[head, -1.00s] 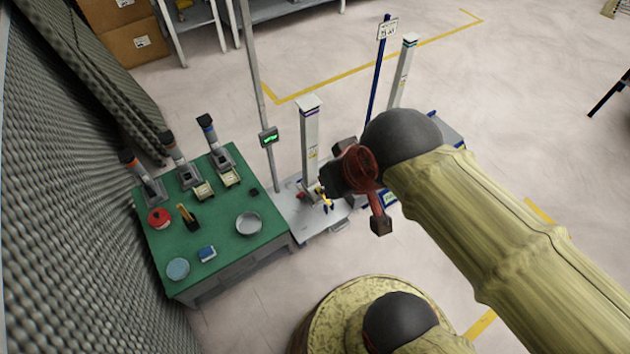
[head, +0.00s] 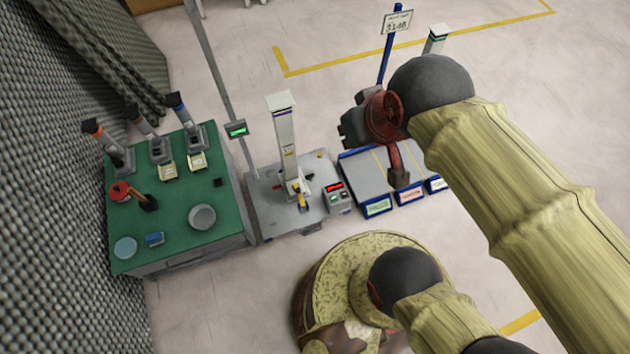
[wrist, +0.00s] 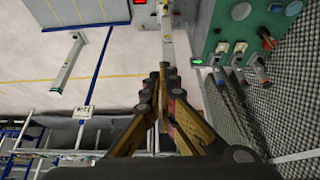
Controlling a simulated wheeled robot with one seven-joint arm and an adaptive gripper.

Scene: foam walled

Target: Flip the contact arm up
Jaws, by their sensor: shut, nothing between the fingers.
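A tall white column device (head: 286,140) stands on a grey bench (head: 262,198) in the head view. At its foot is a small yellow-and-dark part (head: 301,197), perhaps the contact arm; I cannot tell its position clearly. In the wrist view a white column (wrist: 167,35) runs up beyond my fingertips, with small dark and light parts near its top end. My gripper (wrist: 163,72) is shut and empty, its tips apart from the bench. In the head view its red and dark wrist shows right of the column, above the tray; its fingertips cannot be made out.
A box with a red display (head: 335,188) sits beside the device. Right of it is a blue-edged sorting tray (head: 365,180). Left is a green table (head: 180,225) with several upright tools, a bowl (head: 202,217) and a red item (head: 119,191). A pole with a green display (head: 237,129) stands between.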

